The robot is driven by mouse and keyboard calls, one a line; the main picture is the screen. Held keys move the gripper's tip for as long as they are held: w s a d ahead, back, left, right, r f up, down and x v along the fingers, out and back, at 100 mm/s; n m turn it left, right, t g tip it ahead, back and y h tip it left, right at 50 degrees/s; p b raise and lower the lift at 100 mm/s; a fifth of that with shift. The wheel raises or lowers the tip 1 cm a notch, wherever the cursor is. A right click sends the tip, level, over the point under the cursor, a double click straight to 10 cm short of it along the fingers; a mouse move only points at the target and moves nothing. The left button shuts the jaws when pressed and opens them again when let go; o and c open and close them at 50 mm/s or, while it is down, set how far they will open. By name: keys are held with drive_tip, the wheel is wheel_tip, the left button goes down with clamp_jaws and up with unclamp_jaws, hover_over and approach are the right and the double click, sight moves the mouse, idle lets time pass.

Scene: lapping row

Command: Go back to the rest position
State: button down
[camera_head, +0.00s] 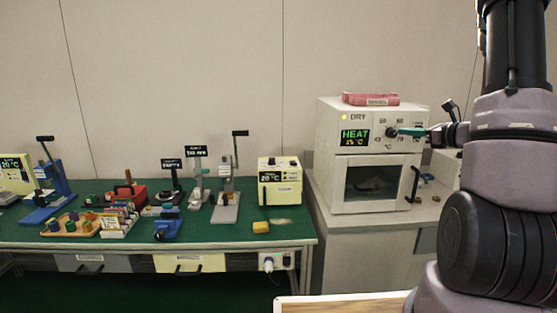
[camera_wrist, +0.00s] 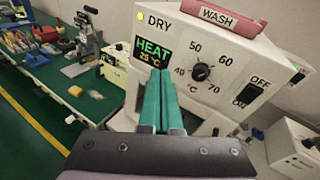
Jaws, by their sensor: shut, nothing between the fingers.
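My gripper (camera_head: 424,131) has green fingers and is shut with nothing between them. In the head view it is in front of the upper right of the white drying oven (camera_head: 331,190), near its dial. In the wrist view the fingers of my gripper (camera_wrist: 158,100) point at the oven's front panel, which has a HEAT 25 °C display (camera_wrist: 152,50), a dial (camera_wrist: 201,72) marked 40 to 70 and an ON/OFF switch (camera_wrist: 247,94). I cannot tell whether the fingertips touch the panel. My arm fills the right of the head view.
A pink WASH tray (camera_head: 371,99) lies on the oven. The oven's door handle (camera_head: 414,184) sticks out below my gripper. A green-topped bench (camera_head: 190,238) at left holds presses, a wooden tray (camera_head: 62,232) and a yellow box (camera_head: 280,181). A wooden edge (camera_head: 340,303) is at the bottom.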

drive_tip(key=s+a+r+n+g+y, duration=0.1)
drive_tip(key=s+a+r+n+g, duration=0.35)
drive_tip(key=s+a+n, duration=0.35)
drive_tip(key=s+a+r+n+g+y, duration=0.1)
drive_tip(key=s+a+r+n+g, duration=0.2)
drive_tip(key=s+a+n+g, duration=0.55)
drive_tip(key=s+r+n+t+h, duration=0.4)
drive_tip(key=s+n+t+h, duration=0.2)
drive_tip(key=s+n+h, duration=0.1)
drive_tip(key=s+n, duration=0.1)
drive_tip(key=s, duration=0.1)
drive_tip(key=shift+s+a+r+h, duration=0.3)
drive_tip(key=shift+s+r, duration=0.05)
drive_tip(key=shift+r, duration=0.05)
